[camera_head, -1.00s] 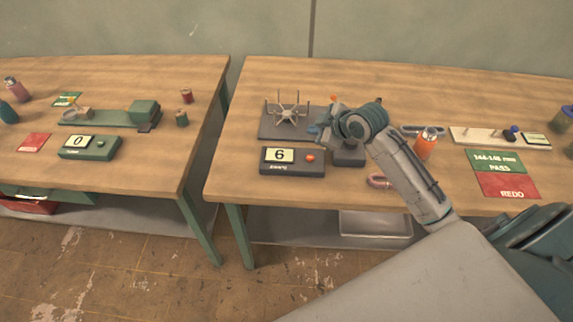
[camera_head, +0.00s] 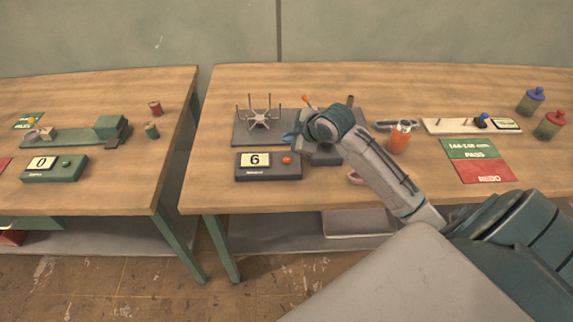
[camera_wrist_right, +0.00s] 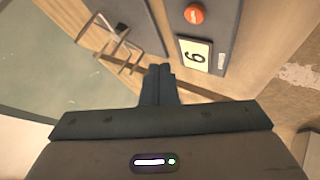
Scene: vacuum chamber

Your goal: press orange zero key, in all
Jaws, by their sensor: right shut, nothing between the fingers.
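The orange zero key (camera_head: 287,160) is a round button on the right end of a dark grey counter box (camera_head: 268,171). The box's display (camera_head: 255,160) reads 6. In the right wrist view the orange key (camera_wrist_right: 194,14) is at the top, with the display (camera_wrist_right: 195,56) below it. My right gripper (camera_head: 292,138) is shut and empty, just behind the key in the head view, and looks apart from it. Its closed fingers (camera_wrist_right: 158,72) point towards the box's edge in the wrist view. My left gripper is not in view.
A pronged stand (camera_head: 262,117) on a dark plate is behind the box. An orange bottle (camera_head: 399,138) and the PASS/REDO card (camera_head: 478,160) are to the right. On the left table a green counter box (camera_head: 54,168) reads 0. Bare wood lies in front of the grey box.

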